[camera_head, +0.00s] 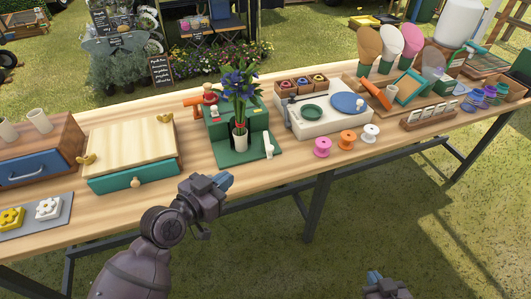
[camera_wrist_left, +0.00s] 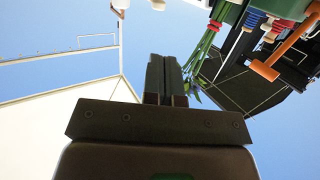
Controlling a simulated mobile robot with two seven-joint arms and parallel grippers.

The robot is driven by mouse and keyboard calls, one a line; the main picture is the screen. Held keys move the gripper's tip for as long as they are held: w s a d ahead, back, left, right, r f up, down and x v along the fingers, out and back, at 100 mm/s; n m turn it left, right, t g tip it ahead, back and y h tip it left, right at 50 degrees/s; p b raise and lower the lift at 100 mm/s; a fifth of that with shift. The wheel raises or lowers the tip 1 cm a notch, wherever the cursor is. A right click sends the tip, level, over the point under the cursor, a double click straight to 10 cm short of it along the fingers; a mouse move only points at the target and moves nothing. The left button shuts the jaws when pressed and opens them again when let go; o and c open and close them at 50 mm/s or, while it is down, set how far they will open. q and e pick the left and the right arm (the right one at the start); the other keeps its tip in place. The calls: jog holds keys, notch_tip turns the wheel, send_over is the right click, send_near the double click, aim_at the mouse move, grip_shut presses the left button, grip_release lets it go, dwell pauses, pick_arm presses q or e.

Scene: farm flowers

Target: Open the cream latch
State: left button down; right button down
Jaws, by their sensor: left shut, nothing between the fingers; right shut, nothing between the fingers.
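A green stand (camera_head: 250,155) sits on the wooden table near the middle of the head view. A small cream latch-like piece (camera_head: 268,149) stands upright on its front right corner. My left gripper (camera_head: 225,181) is shut and empty at the table's front edge, in front of the stand and apart from the latch. Its shut fingers show in the left wrist view (camera_wrist_left: 165,75). My right gripper (camera_head: 374,277) is low at the bottom, shut and empty, away from the table.
Left of the stand is a wooden box (camera_head: 120,150) with a green drawer. To the right are a white tray (camera_head: 320,121), pink, orange and white spools (camera_head: 346,139), and a wooden rack (camera_head: 428,118). Bare table lies between box and stand.

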aim_at(269, 151)
pick_arm(q)
jog(key=x, duration=1.2)
jog(key=shift+d+r, duration=0.1)
jog(key=shift+d, duration=0.1)
jog(key=shift+w+d, duration=0.4)
jog(key=shift+w, duration=0.15)
jog(key=shift+d, duration=0.25)
jog(key=d, duration=0.2)
jog(key=shift+d, duration=0.3)
